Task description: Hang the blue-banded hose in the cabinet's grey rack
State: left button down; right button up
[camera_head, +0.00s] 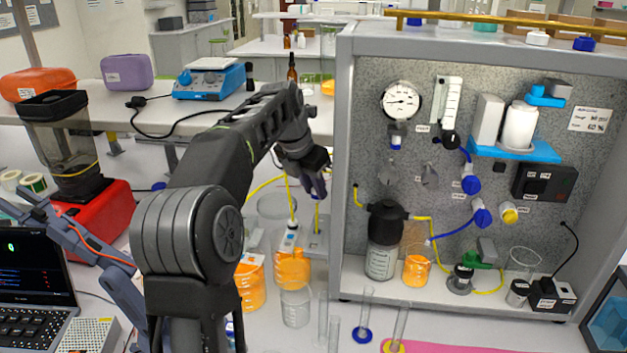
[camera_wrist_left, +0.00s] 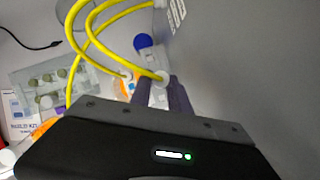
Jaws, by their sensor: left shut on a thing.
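My left gripper (camera_head: 318,188) is beside the left wall of the cabinet (camera_head: 343,150), above the bench. In the left wrist view its two dark fingers (camera_wrist_left: 161,93) are shut on a yellow hose (camera_wrist_left: 103,58), at a pale round piece between the tips. The hose loops away to the upper left; the head view shows yellow hose (camera_head: 264,185) left of the fingers. I cannot make out a blue band on the held part. A grey stand (camera_head: 316,243) is low beside the cabinet's left wall; I cannot tell whether it is the grey rack. My right gripper is not in view.
Orange-filled beakers (camera_head: 250,285) and clear glassware (camera_head: 295,308) stand below the gripper. Inside the cabinet are a black-capped bottle (camera_head: 383,250), a gauge (camera_head: 400,101) and another yellow hose (camera_head: 443,262). Upright cylinders (camera_head: 365,312) stand in front.

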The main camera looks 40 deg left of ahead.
aim_at(314, 200)
pick_arm(q)
jog(key=shift+f, duration=0.2)
dwell(0.3)
jog(key=shift+f, duration=2.1)
jog(key=shift+f+b, duration=1.3)
jog(key=shift+f, duration=1.2)
jog(key=c, duration=1.1)
grip_release()
jog(key=shift+c, duration=0.2)
jog(key=shift+r, duration=0.15)
